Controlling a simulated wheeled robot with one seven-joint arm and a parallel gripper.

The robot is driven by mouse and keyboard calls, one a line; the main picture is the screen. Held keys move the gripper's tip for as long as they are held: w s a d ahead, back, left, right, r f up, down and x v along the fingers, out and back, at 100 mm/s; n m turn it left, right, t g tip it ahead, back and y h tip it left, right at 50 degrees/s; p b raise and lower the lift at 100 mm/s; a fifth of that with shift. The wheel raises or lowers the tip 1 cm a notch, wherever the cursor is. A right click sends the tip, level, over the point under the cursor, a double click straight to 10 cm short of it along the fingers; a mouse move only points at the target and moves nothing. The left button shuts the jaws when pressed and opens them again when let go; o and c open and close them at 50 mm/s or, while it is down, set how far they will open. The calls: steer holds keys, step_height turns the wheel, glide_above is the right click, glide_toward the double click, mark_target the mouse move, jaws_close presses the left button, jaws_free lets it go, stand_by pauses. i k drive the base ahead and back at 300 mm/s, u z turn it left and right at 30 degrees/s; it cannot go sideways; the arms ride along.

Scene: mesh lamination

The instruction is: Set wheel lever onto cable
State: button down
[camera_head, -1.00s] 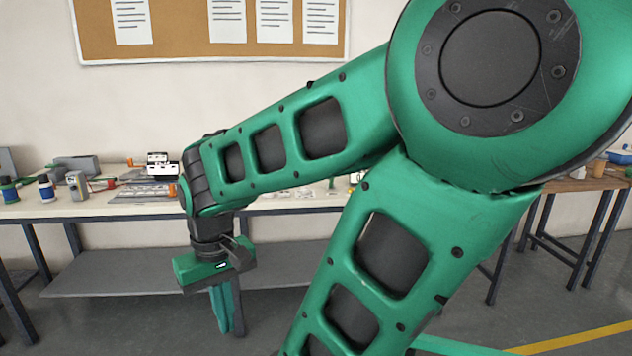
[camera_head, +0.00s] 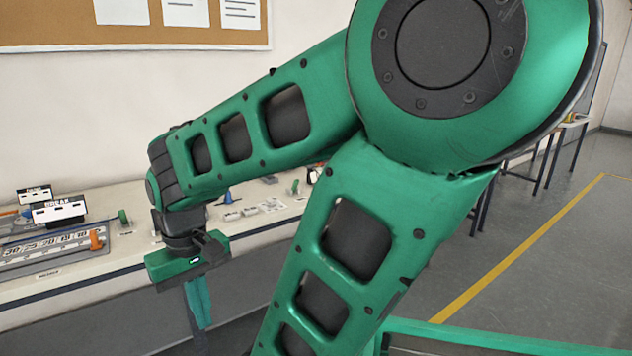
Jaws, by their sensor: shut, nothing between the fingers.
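My gripper (camera_head: 199,304) hangs straight down at the end of my arm, in front of the work table's front edge. Its teal fingers are together with nothing seen between them. I cannot tell for sure which part is the wheel lever or the cable. A small upright green part (camera_head: 123,217) stands on the table, left of my wrist. An orange part (camera_head: 96,240) stands on the right end of a grey marked board (camera_head: 50,250). My forearm hides part of the table.
Black-and-white labelled blocks (camera_head: 58,211) stand at the left on the table (camera_head: 190,236). A blue cone (camera_head: 228,197) and several small pale parts (camera_head: 262,208) lie right of my wrist. Open floor with a yellow line (camera_head: 520,255) is at the right.

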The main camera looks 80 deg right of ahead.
mark_target(295, 184)
steer(key=z, duration=0.75)
steer(key=i, duration=1.05)
steer(key=z, duration=0.75)
